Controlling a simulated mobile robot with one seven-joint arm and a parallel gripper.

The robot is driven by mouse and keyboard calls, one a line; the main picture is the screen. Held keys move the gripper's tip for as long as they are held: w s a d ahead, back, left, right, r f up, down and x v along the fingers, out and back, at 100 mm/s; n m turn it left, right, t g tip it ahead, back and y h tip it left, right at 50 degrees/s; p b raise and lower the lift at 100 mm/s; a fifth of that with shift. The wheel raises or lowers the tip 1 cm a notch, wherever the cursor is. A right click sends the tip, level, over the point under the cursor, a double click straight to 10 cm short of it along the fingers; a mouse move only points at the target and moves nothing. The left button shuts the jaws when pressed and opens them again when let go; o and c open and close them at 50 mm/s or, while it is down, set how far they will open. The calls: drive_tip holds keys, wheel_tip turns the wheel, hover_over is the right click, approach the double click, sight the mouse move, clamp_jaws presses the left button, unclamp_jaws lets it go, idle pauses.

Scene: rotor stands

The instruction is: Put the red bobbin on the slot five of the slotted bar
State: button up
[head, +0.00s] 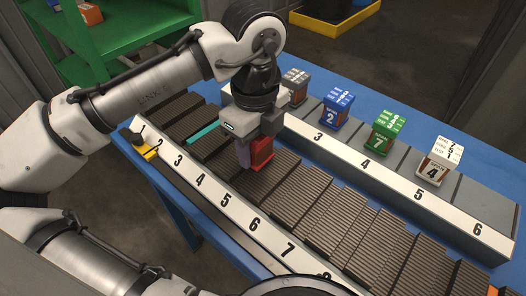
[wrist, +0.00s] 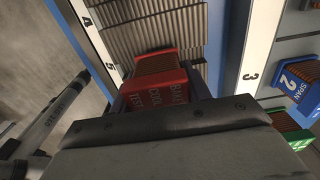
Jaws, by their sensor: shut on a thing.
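The red bobbin (head: 263,151) is held between the jaws of my gripper (head: 250,158), which points down over the ribbed front bar. In the wrist view the red bobbin (wrist: 155,92) shows a red lettered face and a brown middle. The front bar (head: 240,213) has a white edge with numbers and dark ribbed slots. The bobbin is near the far ends of the slots by labels 4 and 5. Whether it touches the bar I cannot tell. The wrist view shows labels 4 and 5 on the white edge (wrist: 99,40) beside it.
A second, smooth grey bar (head: 480,200) behind holds a blue bobbin (head: 338,108), a green bobbin (head: 389,132), a white-topped bobbin (head: 440,163) and a brown one (head: 296,86). A yellow-and-black object (head: 143,145) stands by label 1. The ribbed slots to the right look empty.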

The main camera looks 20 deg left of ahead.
drive_tip(key=shift+w+f, duration=0.15)
drive_tip(key=shift+f, duration=0.55)
drive_tip(key=shift+r, duration=0.1)
drive_tip(key=o, duration=1.2)
drive_tip(key=shift+c, duration=0.2)
wheel_tip(320, 180, up, 12)
drive_tip(key=shift+r, duration=0.1)
